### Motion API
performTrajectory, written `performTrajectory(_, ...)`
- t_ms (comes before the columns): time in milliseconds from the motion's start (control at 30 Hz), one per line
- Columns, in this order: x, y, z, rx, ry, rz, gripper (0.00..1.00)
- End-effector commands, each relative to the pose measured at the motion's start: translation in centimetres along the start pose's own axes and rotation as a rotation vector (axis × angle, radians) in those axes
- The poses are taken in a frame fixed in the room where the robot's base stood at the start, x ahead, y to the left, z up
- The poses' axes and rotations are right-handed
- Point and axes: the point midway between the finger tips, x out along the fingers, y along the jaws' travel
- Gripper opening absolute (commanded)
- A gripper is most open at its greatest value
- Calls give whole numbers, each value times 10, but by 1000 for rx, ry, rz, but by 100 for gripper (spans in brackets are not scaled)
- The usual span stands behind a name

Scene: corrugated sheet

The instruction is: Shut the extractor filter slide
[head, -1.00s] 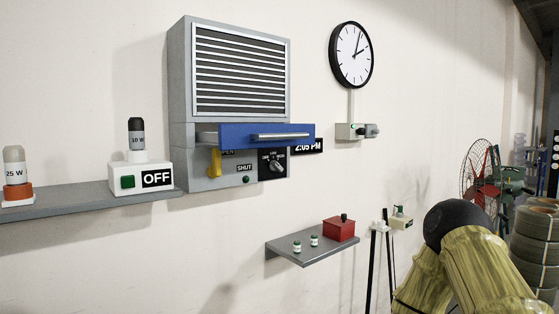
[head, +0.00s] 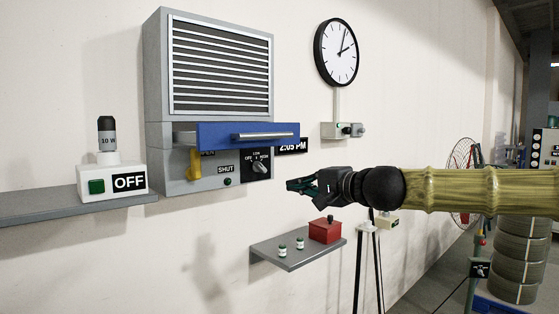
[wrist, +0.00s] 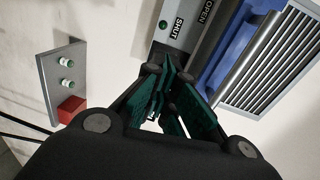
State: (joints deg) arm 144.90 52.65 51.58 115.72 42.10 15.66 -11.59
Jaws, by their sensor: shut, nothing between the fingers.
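The grey extractor (head: 157,80) with a louvred grille hangs on the wall. Its blue filter slide (head: 215,135) stands out from the housing below the grille, with a metal bar handle (head: 263,136) across its front. The slide also shows at upper right in the wrist view (wrist: 228,68). My gripper (head: 291,185) is shut and empty, to the right of and below the slide, apart from it in the head view. In the wrist view its green fingers (wrist: 170,75) point toward the panel with the OPEN and SHUT labels. The slide's inner part is mostly hidden.
Below the slide are a yellow lever (head: 195,165), a green SHUT lamp (head: 227,182) and a dark knob (head: 259,167). A small shelf (head: 290,255) with a red box (head: 325,231) lies under my gripper. A left shelf (head: 40,208) holds an OFF switch box (head: 112,182).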

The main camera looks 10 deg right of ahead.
Motion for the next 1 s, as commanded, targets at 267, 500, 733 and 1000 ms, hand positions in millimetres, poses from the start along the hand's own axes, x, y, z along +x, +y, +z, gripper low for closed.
performTrajectory(267,-36,-79,-11,36,-7,-127,0)
performTrajectory(500,-22,-82,-7,36,-13,-127,0)
performTrajectory(733,-3,-84,-8,36,-12,-126,0)
performTrajectory(1000,21,-87,-8,36,-11,-126,0)
